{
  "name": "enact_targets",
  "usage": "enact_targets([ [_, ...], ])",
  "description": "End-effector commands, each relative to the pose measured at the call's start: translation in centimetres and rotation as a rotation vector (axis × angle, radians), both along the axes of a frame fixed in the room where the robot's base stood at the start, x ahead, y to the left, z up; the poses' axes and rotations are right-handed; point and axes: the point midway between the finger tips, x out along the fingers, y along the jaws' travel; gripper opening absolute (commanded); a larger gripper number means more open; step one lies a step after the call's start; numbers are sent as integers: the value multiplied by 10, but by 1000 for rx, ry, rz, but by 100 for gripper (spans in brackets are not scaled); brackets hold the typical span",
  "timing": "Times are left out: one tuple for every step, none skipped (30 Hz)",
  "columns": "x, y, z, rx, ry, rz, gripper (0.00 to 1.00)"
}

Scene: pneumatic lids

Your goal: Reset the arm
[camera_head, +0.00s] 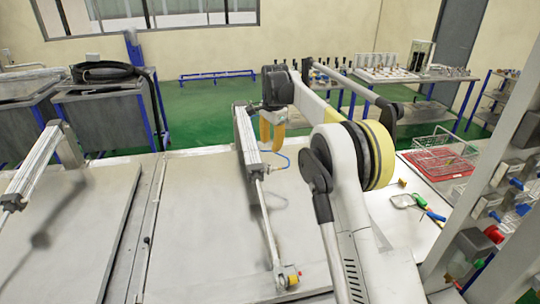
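My arm, white with yellow and black bands, reaches from the lower right over the lidded surface. Its far black end points away from the camera. My gripper (271,132) hangs below that end with two yellow fingers, partly behind a pneumatic cylinder. I see nothing clearly held, but the fingertips are small and partly hidden, so I cannot tell how far apart they are. The grey cylinder (247,140) stands tilted. Its rod runs down to a bracket with a yellow and red part (291,279) on the right lid (215,245).
A second cylinder (38,160) rises over the left lid (60,235). A red tray with a wire basket (441,160) and small tools (425,207) lie right of my arm. A rack with fittings (500,190) stands at the right edge. Blue-legged tables (400,75) stand behind on green floor.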

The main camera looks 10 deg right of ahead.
Motion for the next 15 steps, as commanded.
enact_targets([
  [-1, 0, 8, 0, 0, 0, 34],
  [-2, 0, 12, 0, 0, 0, 34],
  [-3, 0, 17, 0, 0, 0, 34],
  [-4, 0, 20, 0, 0, 0, 34],
  [-4, 0, 22, 0, 0, 0, 34],
  [-4, 0, 24, 0, 0, 0, 34],
  [-5, 0, 25, 0, 0, 0, 34],
  [-5, 0, 26, 0, 0, 0, 34],
  [-5, 0, 27, 0, 0, 0, 34],
  [-5, 0, 27, 0, 0, 0, 34],
  [-5, 0, 27, 0, 0, 0, 34],
  [-5, 0, 27, 0, 0, 0, 34],
  [-5, 0, 27, 0, 0, 0, 34],
  [-5, 0, 27, 0, 0, 0, 34],
  [-5, 0, 27, 0, 0, 0, 34],
])
